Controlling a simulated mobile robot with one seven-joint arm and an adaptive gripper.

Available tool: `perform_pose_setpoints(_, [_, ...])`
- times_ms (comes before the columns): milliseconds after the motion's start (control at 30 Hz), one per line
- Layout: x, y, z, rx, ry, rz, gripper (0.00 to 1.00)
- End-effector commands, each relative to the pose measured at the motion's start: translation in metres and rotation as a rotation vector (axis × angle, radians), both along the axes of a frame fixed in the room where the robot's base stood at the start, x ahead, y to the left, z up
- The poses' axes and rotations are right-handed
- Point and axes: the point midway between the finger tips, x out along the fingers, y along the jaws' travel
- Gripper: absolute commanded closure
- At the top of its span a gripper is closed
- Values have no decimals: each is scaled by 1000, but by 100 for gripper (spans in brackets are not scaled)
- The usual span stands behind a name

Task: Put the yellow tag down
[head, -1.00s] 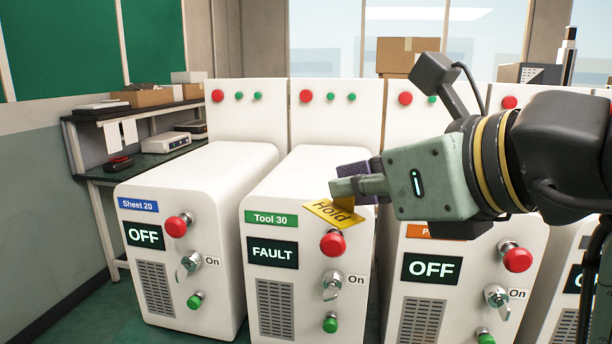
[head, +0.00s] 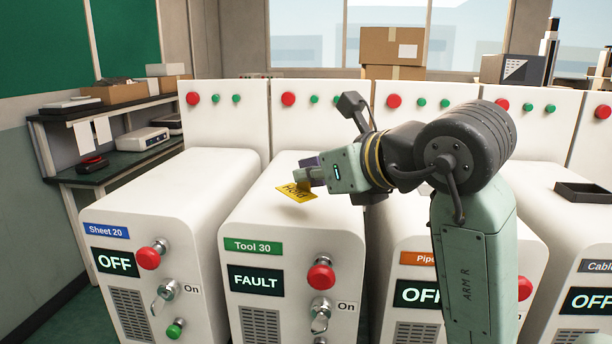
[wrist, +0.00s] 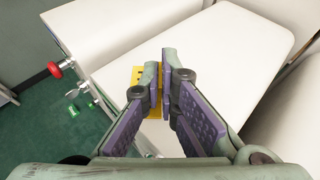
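The yellow tag (head: 297,192), marked "Hold", is in my gripper (head: 310,174) in the head view. It is tilted and hangs over the white top of the Tool 30 machine (head: 262,206). I cannot tell whether it touches that top. In the wrist view the tag (wrist: 137,76) shows beside and behind the fingertips of my gripper (wrist: 160,82), which are close together on it. Part of the tag is hidden by the fingers. The Tool 30 screen (head: 256,281) reads FAULT.
The Sheet 20 machine (head: 185,190) stands to the left, its screen reading OFF. A machine with an orange label (head: 419,259) stands to the right, partly behind my arm. A black tray (head: 584,193) lies on the far-right machine. The Tool 30 top around the tag is clear.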

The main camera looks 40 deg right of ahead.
Motion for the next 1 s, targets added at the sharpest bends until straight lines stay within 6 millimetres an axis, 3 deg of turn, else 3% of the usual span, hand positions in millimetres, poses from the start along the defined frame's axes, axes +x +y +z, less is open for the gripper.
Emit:
perform_pose_setpoints(100, [17, -11, 0, 3, 1, 2, 100])
perform_pose_setpoints(233, [25, -16, -3, 0, 1, 1, 100])
perform_pose_setpoints(600, [25, -17, -37, 1, 1, 0, 100])
perform_pose_setpoints(1000, [25, -17, -43, 0, 1, 0, 100])
